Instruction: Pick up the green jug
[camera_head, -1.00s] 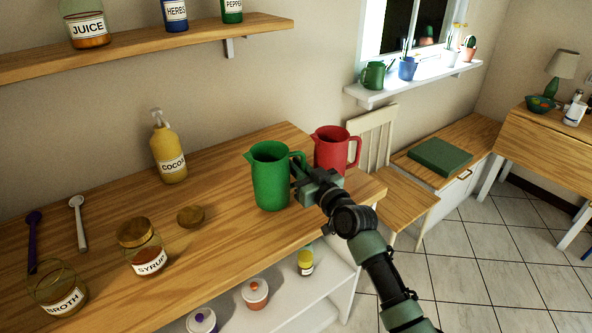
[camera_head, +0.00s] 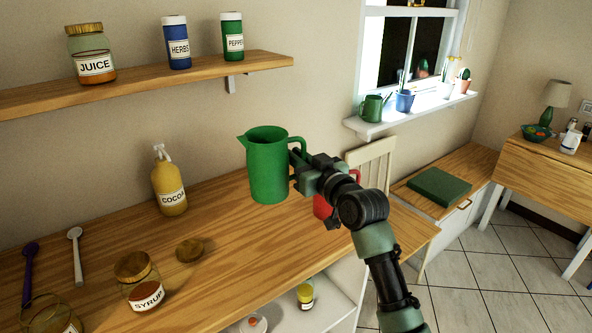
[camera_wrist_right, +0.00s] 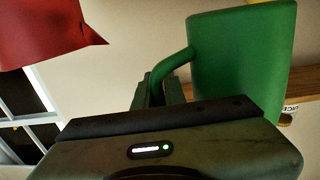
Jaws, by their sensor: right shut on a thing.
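The green jug (camera_head: 267,168) is upright and appears held above the wooden counter, its spout to the left and its handle to the right. My right gripper (camera_head: 301,166) is shut on the jug's handle. In the right wrist view the green jug (camera_wrist_right: 240,62) fills the upper right, and its handle runs down between the fingers of the right gripper (camera_wrist_right: 160,88). The fingertips are partly hidden there. My left gripper is not in view.
A red jug (camera_head: 323,209) stands behind my right arm, mostly hidden; it also shows in the wrist view (camera_wrist_right: 45,35). A cocoa bottle (camera_head: 169,186), syrup jar (camera_head: 139,282) and spoons stand or lie left on the counter (camera_head: 235,245). A shelf (camera_head: 140,85) runs above.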

